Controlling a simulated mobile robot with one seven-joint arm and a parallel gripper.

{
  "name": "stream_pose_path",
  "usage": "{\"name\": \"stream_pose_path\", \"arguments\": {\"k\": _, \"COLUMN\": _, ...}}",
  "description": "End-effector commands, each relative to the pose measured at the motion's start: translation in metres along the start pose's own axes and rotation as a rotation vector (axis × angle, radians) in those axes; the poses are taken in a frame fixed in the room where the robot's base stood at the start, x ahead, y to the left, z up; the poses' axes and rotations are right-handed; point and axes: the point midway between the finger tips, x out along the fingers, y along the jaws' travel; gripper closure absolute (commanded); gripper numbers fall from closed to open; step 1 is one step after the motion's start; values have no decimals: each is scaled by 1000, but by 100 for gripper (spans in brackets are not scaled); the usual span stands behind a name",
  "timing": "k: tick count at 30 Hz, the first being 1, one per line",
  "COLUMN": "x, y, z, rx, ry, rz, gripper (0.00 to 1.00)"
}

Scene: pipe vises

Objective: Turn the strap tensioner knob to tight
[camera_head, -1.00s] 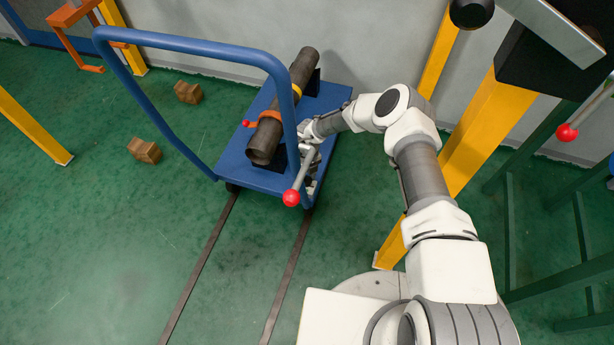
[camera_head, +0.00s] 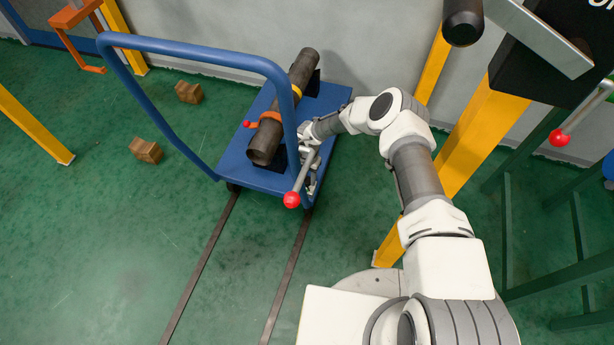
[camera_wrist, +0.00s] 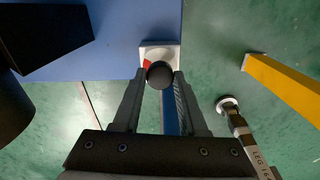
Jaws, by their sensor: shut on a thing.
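In the wrist view, my gripper (camera_wrist: 160,80) has its two fingers closed on a round black knob (camera_wrist: 159,73), one on each side. A white square plate (camera_wrist: 150,51) with a red patch sits behind the knob at the blue deck's edge. I take this as the tensioner knob; no pointer is readable. In the head view, my gripper (camera_head: 306,147) is at the near right side of the blue cart (camera_head: 232,163), beside its handle, and hides the knob. A brown pipe (camera_head: 293,80) lies on the cart with an orange strap (camera_head: 271,117) and a yellow band (camera_head: 296,91).
A grey lever with a red ball (camera_head: 291,200) stands close to my gripper. The blue push handle (camera_head: 190,45) arches over the cart's near side. A yellow post (camera_head: 480,135) stands right of my arm. Two wooden blocks (camera_head: 146,151) lie on open green floor at left.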

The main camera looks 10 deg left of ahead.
Motion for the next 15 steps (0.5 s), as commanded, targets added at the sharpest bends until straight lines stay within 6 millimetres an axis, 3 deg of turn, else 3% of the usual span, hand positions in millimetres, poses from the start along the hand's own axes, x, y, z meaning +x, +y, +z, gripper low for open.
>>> {"name": "stream_pose_path", "arguments": {"k": 15, "x": -1, "y": 1, "z": 1, "rx": 490, "ry": -2, "rz": 4, "gripper": 100}}
